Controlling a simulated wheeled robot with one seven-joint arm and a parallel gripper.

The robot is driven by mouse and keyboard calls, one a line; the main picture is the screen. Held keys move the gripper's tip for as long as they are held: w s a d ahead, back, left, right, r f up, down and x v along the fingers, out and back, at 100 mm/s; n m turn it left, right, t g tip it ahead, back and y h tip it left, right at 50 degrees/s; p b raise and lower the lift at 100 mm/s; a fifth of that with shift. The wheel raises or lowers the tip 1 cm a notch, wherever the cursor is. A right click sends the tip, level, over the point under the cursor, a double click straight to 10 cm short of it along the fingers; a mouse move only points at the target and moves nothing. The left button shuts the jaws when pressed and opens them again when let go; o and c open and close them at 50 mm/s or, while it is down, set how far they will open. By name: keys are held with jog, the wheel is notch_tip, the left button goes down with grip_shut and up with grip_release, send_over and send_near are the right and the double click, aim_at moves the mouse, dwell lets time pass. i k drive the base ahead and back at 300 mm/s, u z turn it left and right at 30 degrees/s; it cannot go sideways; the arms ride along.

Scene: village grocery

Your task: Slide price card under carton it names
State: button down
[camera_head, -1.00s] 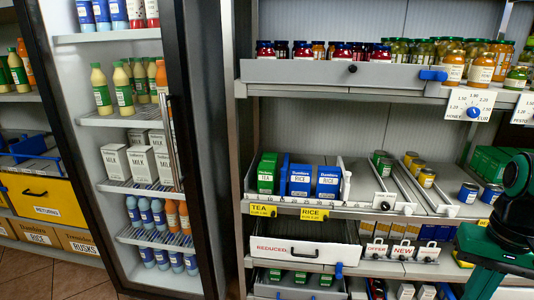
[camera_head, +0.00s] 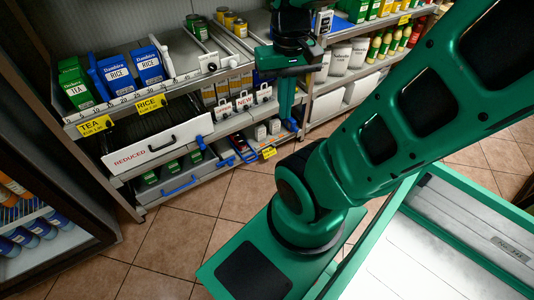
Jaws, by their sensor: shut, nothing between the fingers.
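A green TEA carton (camera_head: 76,86) stands at the left of the shelf. Two blue RICE cartons (camera_head: 116,74) (camera_head: 148,66) stand to its right. A yellow TEA price card (camera_head: 95,125) hangs on the numbered shelf-edge rail (camera_head: 128,94), below and slightly right of the tea carton. A yellow RICE price card (camera_head: 151,104) hangs on the same rail below the rice cartons. My gripper (camera_head: 287,112) points down in front of the shelves, right of both cards and apart from them. It is shut and empty; its fingertips are small in view.
A white REDUCED drawer (camera_head: 158,144) lies below the rail. Hanging OFFER and NEW tags (camera_head: 243,102) are between it and my gripper. A fridge (camera_head: 50,185) stands at the left. The tiled floor (camera_head: 190,210) in front is clear.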

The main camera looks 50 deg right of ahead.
aim_at(268, 152)
jog(key=k, duration=0.5)
jog(key=z, duration=2.7)
jog(key=i, duration=1.4)
jog(key=u, duration=1.8)
